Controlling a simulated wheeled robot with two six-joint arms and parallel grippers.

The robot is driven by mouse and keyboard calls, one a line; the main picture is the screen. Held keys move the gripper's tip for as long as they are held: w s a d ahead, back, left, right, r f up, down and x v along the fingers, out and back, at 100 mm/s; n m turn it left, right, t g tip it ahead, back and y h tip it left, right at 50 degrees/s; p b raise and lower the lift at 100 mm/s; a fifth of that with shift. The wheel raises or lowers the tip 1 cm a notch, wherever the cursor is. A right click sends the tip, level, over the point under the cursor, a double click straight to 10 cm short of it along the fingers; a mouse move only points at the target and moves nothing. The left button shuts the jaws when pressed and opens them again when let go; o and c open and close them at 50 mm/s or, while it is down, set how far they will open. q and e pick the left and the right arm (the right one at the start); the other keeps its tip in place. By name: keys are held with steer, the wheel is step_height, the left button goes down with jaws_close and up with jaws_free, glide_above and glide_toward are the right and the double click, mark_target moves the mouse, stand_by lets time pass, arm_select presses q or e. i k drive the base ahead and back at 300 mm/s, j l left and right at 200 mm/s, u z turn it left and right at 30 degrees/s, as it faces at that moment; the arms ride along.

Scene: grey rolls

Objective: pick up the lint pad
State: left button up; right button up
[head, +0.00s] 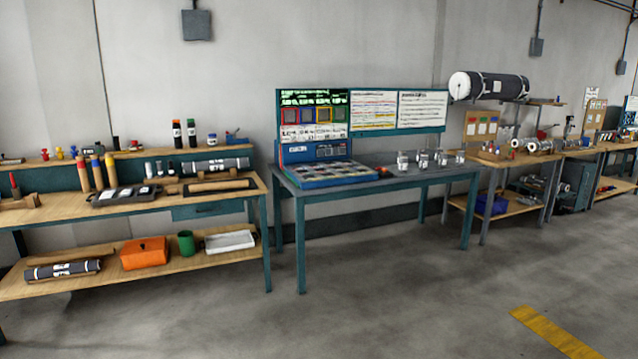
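I cannot pick out the lint pad for sure in the head view. The left workbench (235,192) holds a dark tray (122,196) with white-labelled pieces, upright wooden-handled tools, small jars and a grey roll (216,166). Its lower shelf (112,279) holds a dark roll (62,270), an orange box (146,253), a green mug (187,243) and a shallow white tray (229,241). Neither of my grippers is in view.
A teal table (405,178) in the middle bears a blue sectioned case (325,173) and several small jars. Chart boards (372,112) stand behind it. Further benches (515,160) line the wall to the right, with a big grey roll (490,86) above. The grey floor (400,300) in front is clear.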

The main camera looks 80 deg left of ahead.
mark_target(174, 190)
steer(key=u, duration=3.65)
steer(key=i+z, duration=0.35)
steer(key=i, duration=2.85)
